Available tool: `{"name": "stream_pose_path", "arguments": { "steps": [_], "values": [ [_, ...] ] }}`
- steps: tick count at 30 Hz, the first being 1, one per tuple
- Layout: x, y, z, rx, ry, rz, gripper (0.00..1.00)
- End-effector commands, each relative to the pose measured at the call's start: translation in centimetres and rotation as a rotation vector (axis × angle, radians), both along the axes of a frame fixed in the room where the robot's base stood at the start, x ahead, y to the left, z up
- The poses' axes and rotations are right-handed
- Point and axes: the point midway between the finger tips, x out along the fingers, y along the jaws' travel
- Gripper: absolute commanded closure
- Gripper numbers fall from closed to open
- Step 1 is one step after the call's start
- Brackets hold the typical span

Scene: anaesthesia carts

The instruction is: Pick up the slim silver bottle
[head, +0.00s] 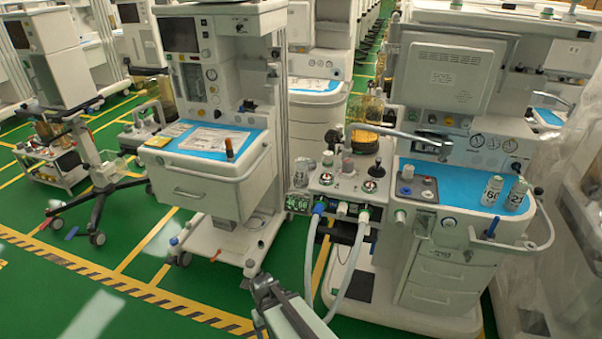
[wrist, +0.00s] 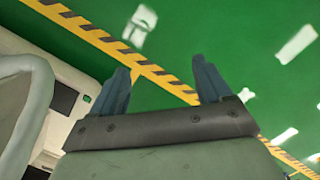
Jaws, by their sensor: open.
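Two slim silver-grey bottles stand upright on the right cart's blue top in the head view. The left one (head: 491,190) is marked 60; the right one (head: 516,193) has a number that is hard to read. I cannot tell which is the slim silver bottle of the task. My gripper (wrist: 160,70) shows in the wrist view with two dark blue fingers spread apart and nothing between them. It points over the green floor, and no bottle shows in that view. In the head view my arm reaches in at the bottom centre, well away from the bottles.
The right cart's blue top (head: 455,188) also holds a small grey tray with knobs (head: 416,187). A metal arm (head: 400,133) crosses above it. Hoses (head: 312,255) hang left of that cart. The left cart (head: 205,185) holds papers and a small brown bottle (head: 229,149).

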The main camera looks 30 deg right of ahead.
Motion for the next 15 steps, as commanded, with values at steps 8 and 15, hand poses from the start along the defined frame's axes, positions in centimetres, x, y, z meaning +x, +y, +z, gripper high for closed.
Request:
{"name": "stream_pose_path", "arguments": {
  "steps": [8,15],
  "values": [
    [7.8,-1.6,6.1,0.014,-0.141,-0.008,0.22],
    [14.5,-4.7,11.9,0.032,-0.258,-0.017,0.22]
  ]
}}
